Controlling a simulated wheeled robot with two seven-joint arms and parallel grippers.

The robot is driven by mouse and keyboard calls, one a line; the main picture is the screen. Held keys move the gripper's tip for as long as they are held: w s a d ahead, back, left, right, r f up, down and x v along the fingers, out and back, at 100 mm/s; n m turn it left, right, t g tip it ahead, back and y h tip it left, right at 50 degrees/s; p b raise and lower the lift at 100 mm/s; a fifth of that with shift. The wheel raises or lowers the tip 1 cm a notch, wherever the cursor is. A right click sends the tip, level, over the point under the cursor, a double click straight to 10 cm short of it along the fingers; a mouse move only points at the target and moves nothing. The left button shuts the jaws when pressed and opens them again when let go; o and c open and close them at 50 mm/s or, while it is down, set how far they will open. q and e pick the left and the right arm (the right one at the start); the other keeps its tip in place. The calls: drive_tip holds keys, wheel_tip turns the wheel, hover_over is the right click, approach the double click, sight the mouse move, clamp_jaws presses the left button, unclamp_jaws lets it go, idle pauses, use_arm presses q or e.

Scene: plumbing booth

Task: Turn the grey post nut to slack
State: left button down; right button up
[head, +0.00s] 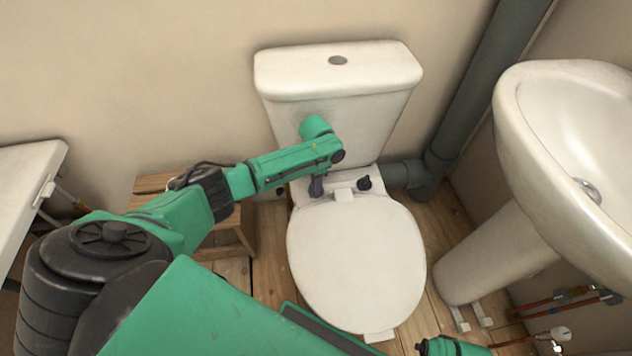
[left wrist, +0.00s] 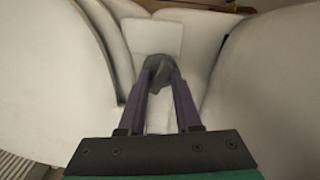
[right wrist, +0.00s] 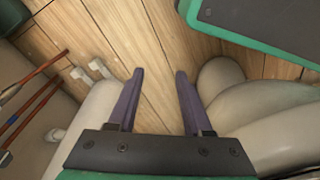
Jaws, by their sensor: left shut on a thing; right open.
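A grey post nut (left wrist: 158,75) is between the two purple fingers of my left gripper (left wrist: 159,66), which is shut on it at the back of the toilet pan. In the head view my left gripper (head: 317,187) reaches down between the white cistern and the closed toilet seat, and its arm hides most of the nut. A second dark knob (head: 364,183) sits to its right on the same ledge. My right gripper (right wrist: 160,72) is open and empty over the wooden floor.
The white cistern (head: 338,80) stands close behind my left gripper, with the closed lid (head: 355,255) in front. A wooden stool (head: 235,235) is at left. The basin (head: 545,120), its pedestal (head: 490,255) and copper pipes (head: 560,300) are at right. A grey waste pipe (head: 475,90) runs behind.

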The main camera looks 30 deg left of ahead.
use_arm(q)
drive_tip(key=c, duration=0.5)
unclamp_jaws()
drive_tip(key=shift+r, duration=0.15)
use_arm(e)
drive_tip(key=shift+r, duration=0.1)
use_arm(q)
drive_tip(key=shift+r, duration=0.3)
wheel_tip(320, 180, up, 14)
drive_tip(key=p, duration=0.4)
drive_tip(key=shift+f, duration=0.15)
use_arm(e)
drive_tip(key=s+d+f, duration=0.2)
drive_tip(key=s+f, duration=0.4)
drive_tip(key=shift+s+f, duration=0.35)
drive_tip(key=shift+s, duration=0.05)
drive_tip(key=shift+d, duration=0.1)
